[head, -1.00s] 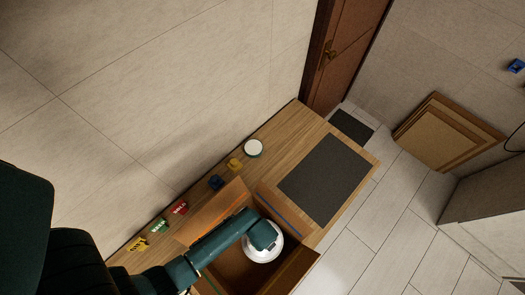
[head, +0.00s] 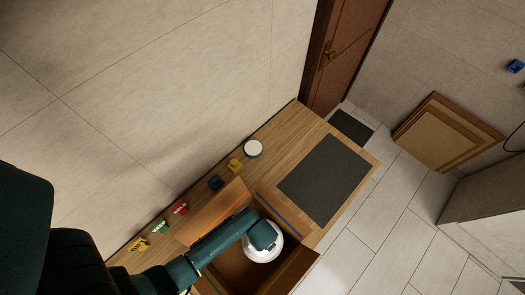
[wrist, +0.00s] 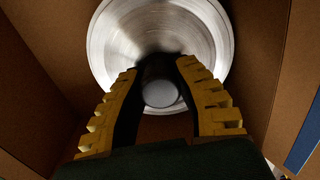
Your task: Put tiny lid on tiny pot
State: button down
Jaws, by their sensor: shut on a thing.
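The lid, a round shiny metal disc (wrist: 120,40) with a dark, grey-ended knob (wrist: 160,93), fills the top of the wrist view. My gripper (wrist: 157,72) has its yellow-ridged fingers on both sides of the knob, shut on it. My arm hides the fingers there. A small round thing with a white top and dark rim (head: 253,148) stands on the counter; I cannot tell whether it is the tiny pot.
A dark grey mat (head: 325,178) lies clear on the counter (head: 290,135).

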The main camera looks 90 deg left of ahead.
jog(key=shift+f, duration=0.1)
dwell(0.3)
jog(key=shift+f, duration=0.1)
jog(key=c, duration=0.8)
grip_release()
jog(key=shift+o, duration=0.4)
jog(key=o, duration=0.6)
notch_tip(320, 180, up, 12)
jog(key=shift+w+r, duration=0.1)
